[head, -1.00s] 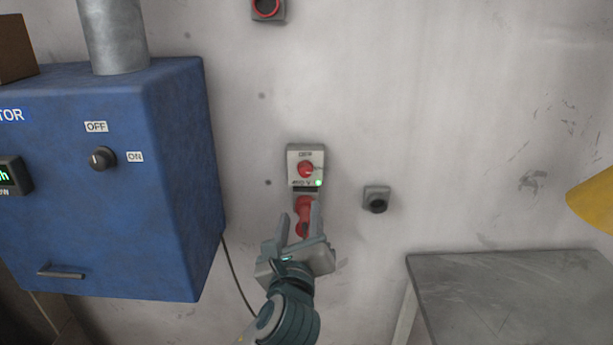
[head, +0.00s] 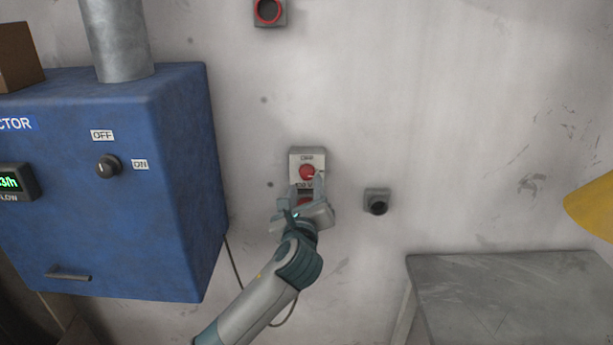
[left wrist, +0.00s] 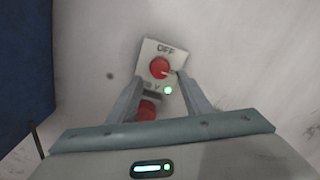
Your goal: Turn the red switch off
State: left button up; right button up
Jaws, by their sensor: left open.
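The red switch (head: 307,172) is a round red knob on a grey wall box labelled OFF at the top. It also shows in the left wrist view (left wrist: 160,68), with a pale mark on its right side and a lit green lamp (left wrist: 168,90) below it. My left gripper (head: 306,184) is open at the box, its fingertips just below the knob. In the left wrist view the fingers stand either side of the box's lower part. A second red part (left wrist: 147,110) below the box shows between the fingers, partly hidden by my gripper. My right gripper is out of view.
A blue cabinet (head: 150,190) with a black OFF/ON knob (head: 108,166) stands at left. A small black-centred wall fitting (head: 377,202) is right of the switch. A red-ringed fitting (head: 269,11) is above. A grey table (head: 500,285) stands at lower right.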

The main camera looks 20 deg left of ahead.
aim_at(307, 177)
pick_arm(q)
jog(key=shift+p+x, duration=0.4)
jog(key=shift+x, duration=1.8)
jog(key=shift+c, duration=0.7)
jog(key=c, duration=0.9)
